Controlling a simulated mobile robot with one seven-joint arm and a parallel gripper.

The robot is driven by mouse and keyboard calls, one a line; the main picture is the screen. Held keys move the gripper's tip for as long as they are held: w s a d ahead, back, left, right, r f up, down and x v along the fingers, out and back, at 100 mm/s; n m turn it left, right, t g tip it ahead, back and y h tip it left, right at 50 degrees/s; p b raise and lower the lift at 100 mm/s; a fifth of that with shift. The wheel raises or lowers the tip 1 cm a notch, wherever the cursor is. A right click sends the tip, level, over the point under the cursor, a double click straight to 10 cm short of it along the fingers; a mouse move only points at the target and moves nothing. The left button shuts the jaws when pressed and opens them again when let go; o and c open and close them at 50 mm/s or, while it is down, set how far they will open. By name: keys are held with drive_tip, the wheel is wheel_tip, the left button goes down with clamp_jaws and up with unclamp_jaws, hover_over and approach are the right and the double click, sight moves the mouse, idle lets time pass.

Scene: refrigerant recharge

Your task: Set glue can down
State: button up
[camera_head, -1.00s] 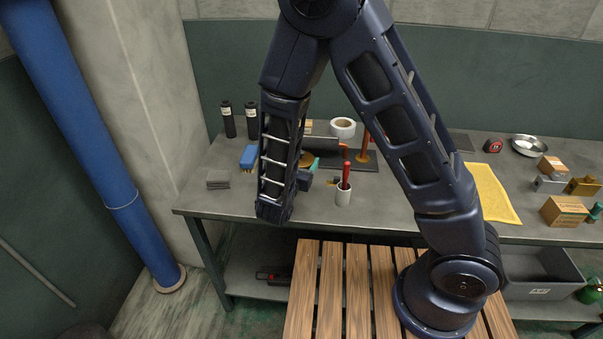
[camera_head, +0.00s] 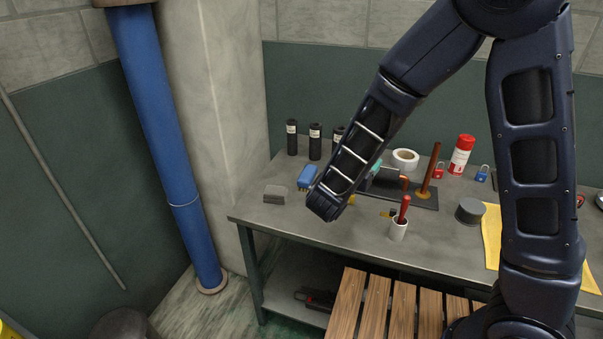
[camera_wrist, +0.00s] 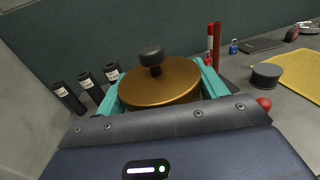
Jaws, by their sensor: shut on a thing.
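The glue can (camera_wrist: 172,84) shows in the wrist view as a round brass-coloured can with a black knob on top. My gripper (camera_wrist: 158,90) has teal fingers on both sides of it and is shut on it. The can looks roughly upright; its base is hidden, so I cannot tell whether it touches the bench. In the head view my forearm hides most of the gripper and can; a bit of teal finger (camera_head: 373,169) shows beside it. They are over the left part of the grey workbench (camera_head: 300,224).
Black cylinders (camera_head: 315,142) stand at the back left, near a blue block (camera_head: 307,177) and grey pads (camera_head: 274,195). A white cup (camera_head: 398,229) with a red-handled tool, tape roll (camera_head: 405,159), red spray can (camera_head: 461,155) and grey round tin (camera_head: 470,211) stand to the right. The front-left bench is clear.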

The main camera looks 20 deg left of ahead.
drive_tip(key=w+a+f+m+g+h, duration=0.1)
drive_tip(key=w+a+m+h, duration=0.15)
drive_tip(key=w+a, duration=0.55)
drive_tip(key=w+a+m+g+h, duration=0.2)
drive_tip(key=w+a+h, duration=0.3)
drive_tip(key=a, duration=0.6)
drive_tip(key=w+a+y, duration=0.2)
drive_tip(key=w+a, duration=0.1)
drive_tip(key=a, duration=1.4)
drive_tip(key=shift+h, duration=0.25)
drive_tip(key=f, duration=1.8)
drive_tip(key=shift+s+d+f, duration=0.1)
drive_tip(key=shift+s+f, duration=0.1)
drive_tip(key=shift+f, duration=0.05)
drive_tip(key=shift+f, duration=0.15)
drive_tip(key=o, duration=1.4)
